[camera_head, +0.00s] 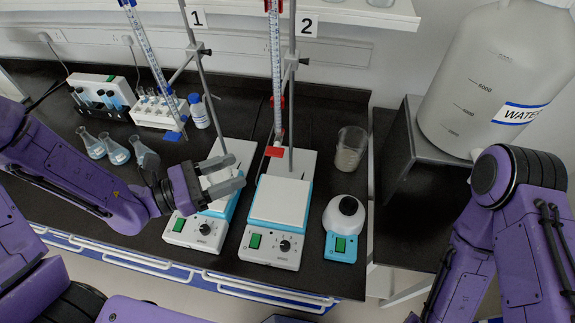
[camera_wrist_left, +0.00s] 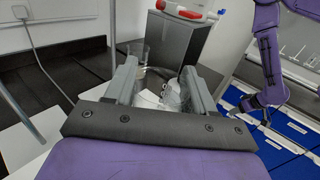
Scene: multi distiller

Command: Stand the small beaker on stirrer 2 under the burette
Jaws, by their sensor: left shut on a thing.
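My left gripper (camera_head: 238,172) is over the white plate of stirrer 1 (camera_head: 190,232), left of stirrer 2. In the left wrist view, its fingers (camera_wrist_left: 160,90) are closed on a clear glass piece (camera_wrist_left: 170,95), apparently the small beaker. In the head view the fingers mostly hide it, and its height above the plate is unclear. Stirrer 2 (camera_head: 280,203) has a bare white plate. The burette (camera_head: 275,60) with red markings stands behind it, under label 2. A red tag (camera_head: 284,152) is at its stand. In the wrist view my right gripper (camera_wrist_left: 262,103) is small and indistinct.
A beaker (camera_head: 350,150) stands behind a small white-and-blue device (camera_head: 343,225), right of stirrer 2. Stirrer 1's stand rod (camera_head: 203,80) rises behind my left gripper. Flasks (camera_head: 115,150) stand at left. A large water jug (camera_head: 495,80) is on a raised stand at right.

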